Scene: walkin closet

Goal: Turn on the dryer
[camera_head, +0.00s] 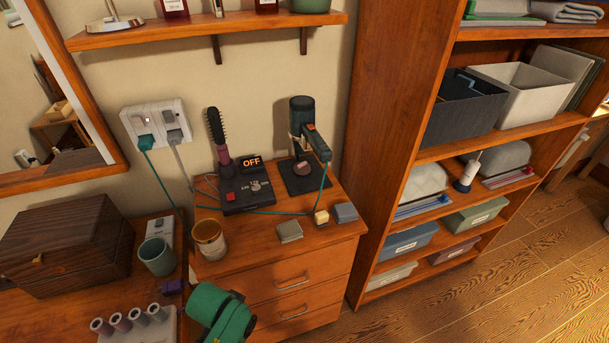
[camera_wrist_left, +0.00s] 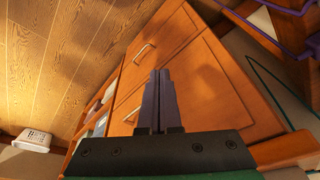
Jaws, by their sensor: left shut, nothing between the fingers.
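A dark hair dryer (camera_head: 304,122) stands upright on a black stand (camera_head: 304,178) on the wooden drawer cabinet. A teal cord runs from it across the cabinet top toward a teal plug (camera_head: 145,142) in the wall socket. Beside it, a black control box (camera_head: 245,192) has a dial and a small display reading OFF (camera_head: 251,161). My left gripper (camera_wrist_left: 158,92) is shut and empty in the left wrist view, with drawer fronts behind it. My right gripper is not in view.
A brown cup (camera_head: 209,238), a grey block (camera_head: 289,231) and small blocks line the cabinet's front part. A wall shelf (camera_head: 205,31) hangs above. A tall shelving unit (camera_head: 400,120) stands at right.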

